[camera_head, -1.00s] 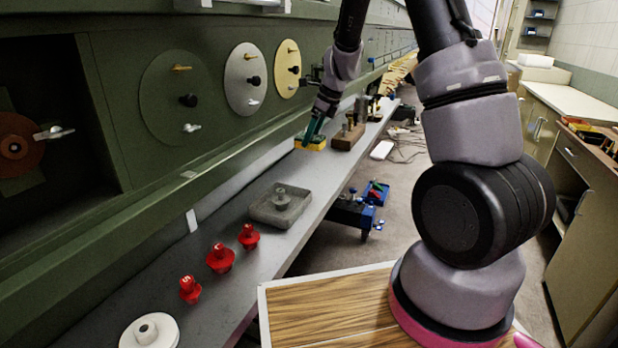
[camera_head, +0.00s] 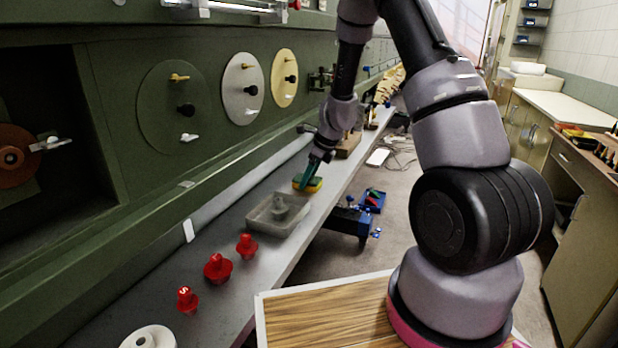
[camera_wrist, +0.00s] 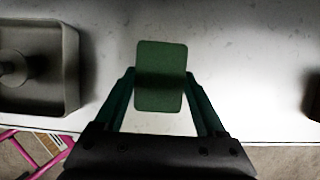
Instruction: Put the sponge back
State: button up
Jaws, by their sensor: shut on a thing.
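The sponge (camera_head: 308,184), yellow below with a green top, is held in my gripper (camera_head: 312,172) over the grey bench. In the wrist view the sponge's green face (camera_wrist: 161,76) sits between the two teal fingers of my gripper (camera_wrist: 161,95), which are shut on it. A grey shallow tray (camera_head: 278,222) with a knobbed piece (camera_head: 280,207) in it lies just nearer than the sponge. The tray (camera_wrist: 72,75) also shows at the left of the wrist view, apart from the sponge. I cannot tell whether the sponge touches the bench.
Three red knobbed plugs (camera_head: 217,267) and a white disc (camera_head: 150,338) stand along the near bench. A wooden block (camera_head: 348,145) stands farther along it. The green panel wall (camera_head: 150,185) bounds the bench on the left. A blue item (camera_head: 350,222) is beyond the bench's right edge.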

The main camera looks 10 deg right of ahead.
jog(key=o, duration=1.2)
jog(key=shift+f, duration=0.1)
jog(key=shift+c, duration=0.2)
jog(key=s+d+r+n, duration=0.2)
jog(key=s+r, duration=0.1)
jog(key=r, duration=0.7)
jog(key=s+d+r+n, duration=0.1)
jog(key=s+r+n, duration=0.15)
jog(key=r, duration=0.65)
jog(key=s+r+n+t, duration=0.1)
jog(key=s+r+n, duration=0.4)
jog(key=s, duration=0.3)
jog(key=s+d+r+n+t+h, duration=0.1)
jog(key=s+r+n+t, duration=0.1)
jog(key=s+r+n, duration=0.3)
jog(key=s+d+r+n+t, duration=0.1)
jog(key=s+r+n, duration=0.4)
jog(key=s, duration=0.6)
jog(key=shift+s+d+r+n+h, duration=0.25)
jog(key=shift+r+n+h, duration=0.15)
jog(key=shift+n, duration=0.45)
jog(key=shift+w, duration=0.1)
